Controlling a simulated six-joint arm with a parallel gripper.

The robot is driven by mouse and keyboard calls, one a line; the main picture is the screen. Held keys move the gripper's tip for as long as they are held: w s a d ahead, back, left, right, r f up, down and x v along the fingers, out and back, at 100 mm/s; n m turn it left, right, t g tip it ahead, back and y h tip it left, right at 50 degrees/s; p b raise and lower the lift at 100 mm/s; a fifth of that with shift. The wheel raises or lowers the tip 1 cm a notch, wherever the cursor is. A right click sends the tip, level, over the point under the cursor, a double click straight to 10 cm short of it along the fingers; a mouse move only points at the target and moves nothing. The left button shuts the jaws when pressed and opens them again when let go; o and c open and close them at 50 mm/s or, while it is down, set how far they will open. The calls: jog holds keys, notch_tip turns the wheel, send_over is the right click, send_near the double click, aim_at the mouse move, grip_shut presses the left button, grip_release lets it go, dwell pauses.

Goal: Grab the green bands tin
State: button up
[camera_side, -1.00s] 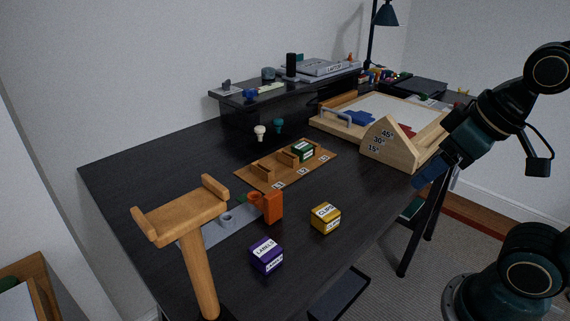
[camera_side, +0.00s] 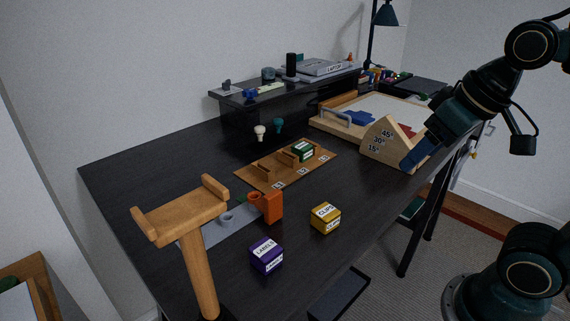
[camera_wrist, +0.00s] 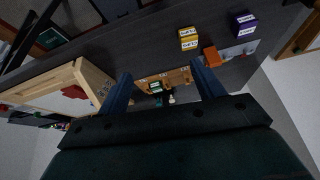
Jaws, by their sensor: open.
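The green bands tin (camera_side: 303,151) is a small dark green box with a white label. It sits in the right part of a brown wooden rack (camera_side: 262,184) on the black desk. In the wrist view the tin (camera_wrist: 156,87) shows between the two fingers, farther off. My gripper (camera_side: 409,161) is to the right of the tin, apart from it, beside the wooden angle block. In the wrist view my gripper (camera_wrist: 160,76) is open and empty.
A yellow clips tin (camera_side: 326,219) and a purple labels tin (camera_side: 266,255) stand at the front. The wooden angle block (camera_side: 388,150) and drawing board (camera_side: 395,108) lie right of the rack. A wooden stand (camera_side: 200,265) and orange block (camera_side: 273,207) are left.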

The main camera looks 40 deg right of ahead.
jog(key=w+d+r+m+g, duration=0.1)
jog(key=w+r+m, duration=0.3)
jog(key=w, duration=0.5)
jog(key=m+g, duration=0.4)
jog(key=m, duration=0.8)
send_over(305, 143)
notch_tip(305, 143, down, 8)
jog(key=shift+r, duration=0.25)
jog(key=shift+w, duration=0.1)
jog(key=shift+f, duration=4.35)
